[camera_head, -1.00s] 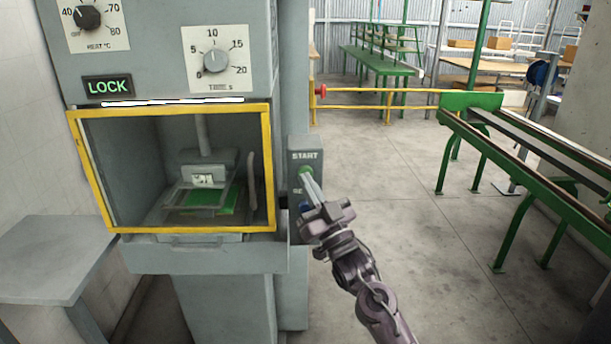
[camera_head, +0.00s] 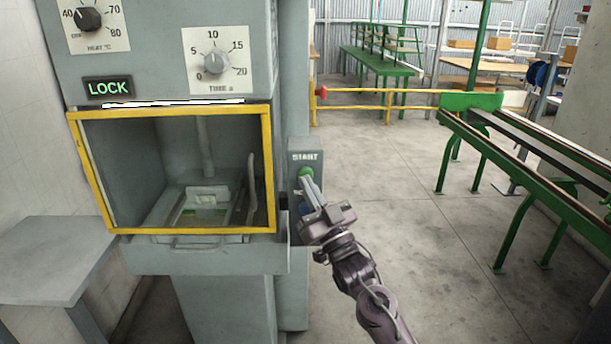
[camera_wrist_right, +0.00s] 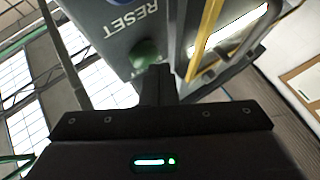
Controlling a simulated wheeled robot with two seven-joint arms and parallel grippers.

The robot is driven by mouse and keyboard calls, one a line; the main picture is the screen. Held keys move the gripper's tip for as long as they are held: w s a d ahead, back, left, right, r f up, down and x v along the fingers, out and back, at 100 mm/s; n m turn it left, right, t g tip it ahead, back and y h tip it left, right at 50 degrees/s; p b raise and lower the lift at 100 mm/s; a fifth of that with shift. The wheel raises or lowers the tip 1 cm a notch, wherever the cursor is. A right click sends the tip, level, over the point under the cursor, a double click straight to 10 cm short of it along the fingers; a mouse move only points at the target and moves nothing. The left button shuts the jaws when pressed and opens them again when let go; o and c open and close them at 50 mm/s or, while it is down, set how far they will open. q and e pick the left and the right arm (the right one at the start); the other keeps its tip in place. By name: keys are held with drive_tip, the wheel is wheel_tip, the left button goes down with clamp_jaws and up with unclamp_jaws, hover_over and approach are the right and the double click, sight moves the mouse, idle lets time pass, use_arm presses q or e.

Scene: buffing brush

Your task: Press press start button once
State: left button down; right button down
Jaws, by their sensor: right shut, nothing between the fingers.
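The press (camera_head: 215,262) stands at the left, with a grey control box on its right side. The green START button (camera_head: 305,174) is near the top of that box, under the word START. The green button also shows in the wrist view (camera_wrist_right: 145,52), upside down. My right gripper (camera_head: 308,186) is shut and empty, its fingertips just below and in front of the green button. In the wrist view the fingertips (camera_wrist_right: 158,74) are close to it; I cannot tell whether they touch. My left gripper is out of view.
A yellow-framed door (camera_head: 190,230) covers the press chamber; a lit LOCK sign (camera_head: 108,87) is above it. A green-legged conveyor (camera_head: 530,165) stands at the right, with open floor between.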

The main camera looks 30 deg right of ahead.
drive_tip(key=shift+s+a, duration=0.25)
drive_tip(key=shift+s, duration=0.2)
drive_tip(key=shift+s+a+p, duration=0.2)
drive_tip(key=shift+s+a, duration=0.25)
drive_tip(key=shift+s, duration=0.25)
drive_tip(key=shift+s+a+p, duration=0.2)
drive_tip(key=shift+s+a, duration=0.2)
drive_tip(key=shift+s, duration=0.25)
drive_tip(key=shift+s+a+p, duration=0.2)
drive_tip(key=shift+s+a, duration=0.25)
drive_tip(key=shift+s, duration=0.25)
